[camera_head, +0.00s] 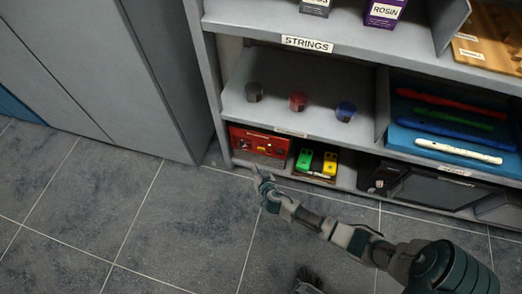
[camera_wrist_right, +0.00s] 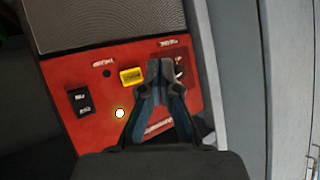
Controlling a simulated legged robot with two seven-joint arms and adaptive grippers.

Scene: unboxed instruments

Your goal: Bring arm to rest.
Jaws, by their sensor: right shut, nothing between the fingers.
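My right arm reaches across the head view from the lower right. Its gripper (camera_head: 258,174) is in front of the bottom shelf, near a red box (camera_head: 262,145). In the right wrist view, my right gripper (camera_wrist_right: 160,66) is shut and empty, with its fingertips over the red panel (camera_wrist_right: 72,68). I cannot tell whether the tips touch it. The panel has a black switch (camera_wrist_right: 80,101), a yellow display (camera_wrist_right: 131,76) and a lit white spot (camera_wrist_right: 120,113). My left gripper does not show.
A grey shelf unit (camera_head: 213,100) holds several items: small cups, flutes on a blue tray (camera_head: 398,138), and green (camera_head: 304,160) and yellow (camera_head: 330,164) pedals. A grey cabinet (camera_head: 130,60) stands at the left. The tiled floor (camera_head: 130,230) is open at the lower left.

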